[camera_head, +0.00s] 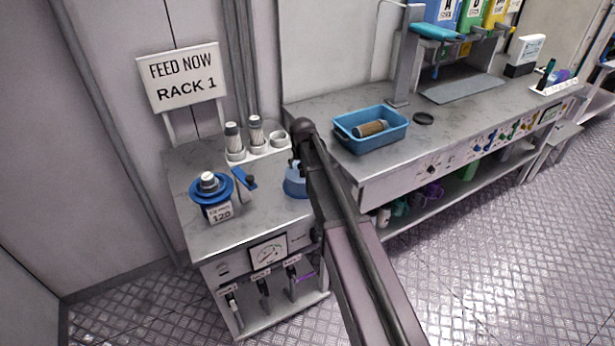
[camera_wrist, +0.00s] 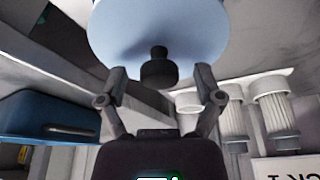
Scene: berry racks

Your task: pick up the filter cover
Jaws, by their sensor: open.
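The filter cover appears to be the light blue round piece with a black knob. In the wrist view the cover (camera_wrist: 122,28) fills the top middle, and its knob (camera_wrist: 158,68) points toward my gripper (camera_wrist: 160,82). My gripper is open, with one finger on each side of the knob; gaps show between the fingers and the knob. In the head view the cover (camera_head: 295,184) stands on the left counter, partly hidden behind my arm. My gripper's fingers are hidden by my arm there.
A blue-rimmed filter housing (camera_head: 211,187) stands left on the same counter (camera_head: 255,215). Behind are two pleated filters (camera_head: 233,140) in a white holder (camera_head: 262,152). A blue tray (camera_head: 368,142) with a brown filter (camera_head: 371,128) sits on the right bench. A RACK 1 sign (camera_head: 182,77) stands behind.

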